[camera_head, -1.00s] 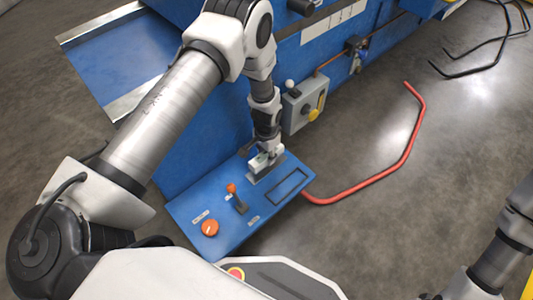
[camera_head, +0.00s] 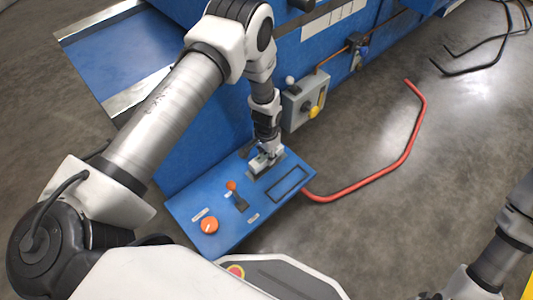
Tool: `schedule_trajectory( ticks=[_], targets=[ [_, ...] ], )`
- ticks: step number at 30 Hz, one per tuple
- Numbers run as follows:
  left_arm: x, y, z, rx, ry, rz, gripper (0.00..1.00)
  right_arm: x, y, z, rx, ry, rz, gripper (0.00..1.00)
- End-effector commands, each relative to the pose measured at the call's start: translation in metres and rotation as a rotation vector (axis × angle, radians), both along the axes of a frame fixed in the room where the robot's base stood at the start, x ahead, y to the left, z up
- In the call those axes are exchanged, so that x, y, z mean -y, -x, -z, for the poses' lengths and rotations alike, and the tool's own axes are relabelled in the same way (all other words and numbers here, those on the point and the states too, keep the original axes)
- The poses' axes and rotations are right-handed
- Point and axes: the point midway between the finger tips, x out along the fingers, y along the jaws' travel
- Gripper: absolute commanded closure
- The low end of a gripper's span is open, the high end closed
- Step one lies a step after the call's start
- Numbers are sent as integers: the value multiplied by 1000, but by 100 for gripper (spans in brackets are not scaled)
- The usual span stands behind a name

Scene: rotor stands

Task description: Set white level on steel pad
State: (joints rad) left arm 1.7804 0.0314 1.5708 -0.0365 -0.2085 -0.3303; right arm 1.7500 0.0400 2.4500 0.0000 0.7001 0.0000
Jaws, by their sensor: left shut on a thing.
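My left gripper (camera_head: 264,158) reaches down to the back part of a blue control panel. It is shut on a small pale thing, the white level (camera_head: 277,154), which is mostly hidden by the fingers. A small grey metal patch, the steel pad (camera_head: 254,174), shows on the panel just below the fingertips. The level is at or just above the pad; I cannot tell whether they touch. My right arm shows at the lower right edge, but its gripper is out of view.
The blue panel (camera_head: 225,238) carries an orange knob (camera_head: 209,225), an orange-tipped lever (camera_head: 236,195) and a black-outlined rectangle (camera_head: 287,184). A grey switch box (camera_head: 303,103) is close behind on the blue machine.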

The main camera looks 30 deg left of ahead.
Motion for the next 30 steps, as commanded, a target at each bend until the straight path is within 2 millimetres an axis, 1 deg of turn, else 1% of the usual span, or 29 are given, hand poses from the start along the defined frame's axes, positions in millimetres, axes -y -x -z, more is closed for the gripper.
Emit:
schedule_trajectory(
  ticks=[14, 24, 30],
  targets=[
    [0, 0, 2, 1, 0, 0, 100, 0, 0, 1, 0, 0, 0, 60],
    [0, -1, 13, 1, 0, 0, 100, 0, 0, 7, 0, 0, 0, 60],
    [0, -1, 13, 1, 0, 0, 100, 0, 0, 7, 0, 0, 0, 60]
  ],
)
